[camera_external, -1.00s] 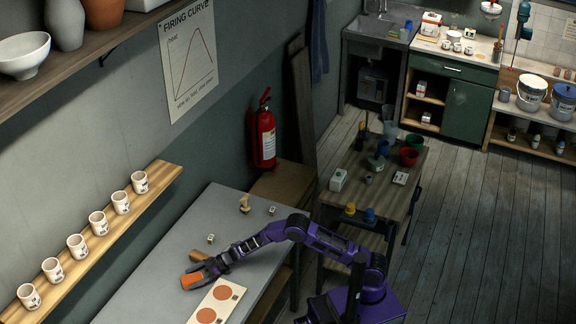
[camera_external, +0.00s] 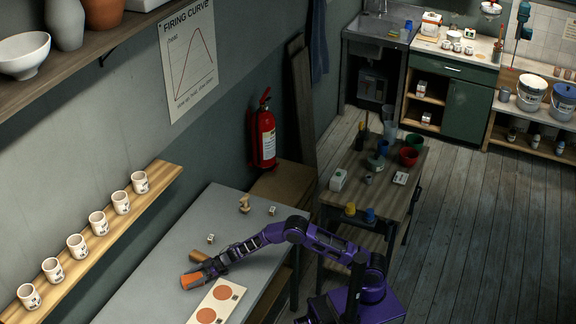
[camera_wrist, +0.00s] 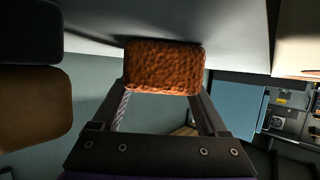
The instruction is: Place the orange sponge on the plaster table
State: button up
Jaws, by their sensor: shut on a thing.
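The orange sponge (camera_external: 191,280) is at the tip of my gripper (camera_external: 206,272), over the grey plaster table (camera_external: 180,252). In the wrist view the sponge (camera_wrist: 165,67) sits between the two fingers of my gripper (camera_wrist: 165,88), which are shut on it. The sponge is very close to the table top; I cannot tell whether it touches it. Part of the sponge is hidden by the fingers in the external view.
A brown block (camera_external: 199,256) lies just behind the gripper. Small items (camera_external: 211,238) stand farther back. A shelf of several cups (camera_external: 98,224) runs along the wall. The table's left part is clear.

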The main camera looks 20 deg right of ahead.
aim_at(192, 278)
notch_tip(192, 278, up, 10)
jog(key=p, duration=0.2)
jog(key=shift+p, duration=0.3)
jog(key=w+d+f+m+t+h+p, duration=0.1)
jog(key=w+d+m+t, duration=0.2)
jog(key=w+d, duration=0.6)
jog(key=w+d+f+m+t+h+p, duration=0.1)
jog(key=w+d+m+t+p, duration=0.2)
jog(key=d, duration=1)
jog(key=w+d+f+m+t+h, duration=0.1)
jog(key=w+d+m+t, duration=0.15)
jog(key=w+d, duration=0.7)
jog(key=s+d+m+t+h, duration=0.1)
jog(key=d+m+h, duration=0.2)
jog(key=d, duration=0.9)
jog(key=s+d+r+m+t+h+p, duration=0.1)
jog(key=d+m+t+h, duration=0.1)
jog(key=d, duration=1.1)
jog(key=s+d+m+t+h+p, duration=0.1)
jog(key=d+m+h, duration=0.3)
jog(key=d, duration=0.9)
jog(key=shift+s+d+r+t+h, duration=0.25)
jog(key=shift+t+h, duration=0.3)
jog(key=shift+h, duration=0.15)
jog(key=shift+a+m, duration=0.1)
jog(key=shift+m, duration=0.15)
